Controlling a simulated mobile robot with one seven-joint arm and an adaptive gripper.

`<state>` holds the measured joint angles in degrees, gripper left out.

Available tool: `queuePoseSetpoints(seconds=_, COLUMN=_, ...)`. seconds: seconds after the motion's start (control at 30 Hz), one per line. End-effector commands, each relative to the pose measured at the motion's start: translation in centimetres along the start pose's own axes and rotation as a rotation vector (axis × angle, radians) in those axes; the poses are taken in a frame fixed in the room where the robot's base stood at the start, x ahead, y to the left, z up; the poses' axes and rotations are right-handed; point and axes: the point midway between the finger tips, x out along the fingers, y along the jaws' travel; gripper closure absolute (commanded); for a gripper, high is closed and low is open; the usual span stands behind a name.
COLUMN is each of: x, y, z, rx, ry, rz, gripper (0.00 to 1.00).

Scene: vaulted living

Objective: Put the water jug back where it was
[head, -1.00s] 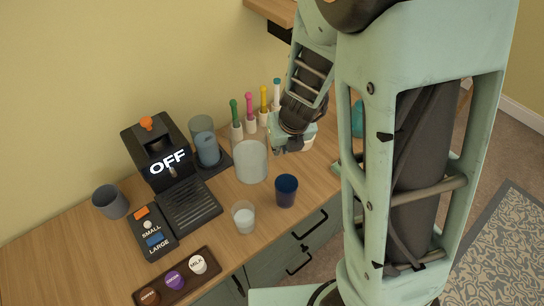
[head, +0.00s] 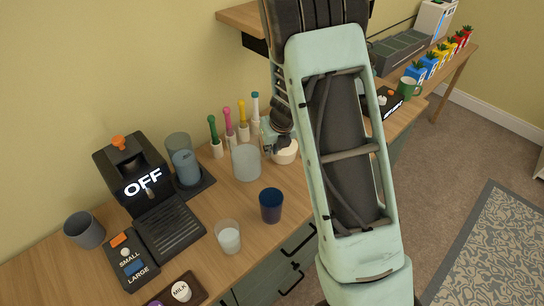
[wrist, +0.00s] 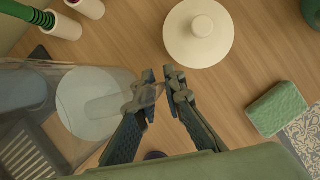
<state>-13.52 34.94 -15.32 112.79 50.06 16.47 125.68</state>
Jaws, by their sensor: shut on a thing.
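The water jug (head: 246,163) is a clear, pale container, right of the coffee machine and in front of the coloured-handled utensils. In the wrist view the jug (wrist: 62,112) fills the left side, with a pale round area showing through it. My gripper (wrist: 160,84) is shut on its clear handle, at the jug's right side. In the head view my gripper (head: 276,140) is partly hidden behind my arm. I cannot tell whether the jug's base touches the counter.
A cream lidded pot (wrist: 198,34) stands close beyond my fingers. A green sponge (wrist: 282,106) lies to the right. The coffee machine (head: 140,180), a dark mat with a blue-grey container (head: 187,168), a dark blue cup (head: 271,206) and a white-filled glass (head: 228,238) stand nearby.

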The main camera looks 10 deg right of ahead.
Motion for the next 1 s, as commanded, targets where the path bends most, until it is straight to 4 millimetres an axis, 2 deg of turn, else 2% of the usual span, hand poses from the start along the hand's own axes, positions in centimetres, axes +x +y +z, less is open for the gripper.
queuePoseSetpoints(seconds=0.1, x=1.8, y=-0.2, z=-0.4, rx=0.005, ry=-0.001, rz=0.001, gripper=1.00)
queuePoseSetpoints(seconds=0.23, x=2.8, y=-0.2, z=-0.9, rx=0.004, ry=-0.002, rz=0.000, gripper=1.00)
queuePoseSetpoints(seconds=0.67, x=3.3, y=-0.2, z=-1.0, rx=0.002, ry=-0.003, rz=0.000, gripper=1.00)
queuePoseSetpoints(seconds=0.7, x=3.4, y=-0.2, z=-1.2, rx=0.001, ry=0.000, rz=0.000, gripper=0.88)
queuePoseSetpoints(seconds=0.77, x=3.4, y=-0.2, z=-1.2, rx=0.001, ry=0.000, rz=0.000, gripper=0.83)
queuePoseSetpoints(seconds=1.0, x=3.3, y=-0.1, z=-1.2, rx=0.001, ry=0.000, rz=0.000, gripper=0.83)
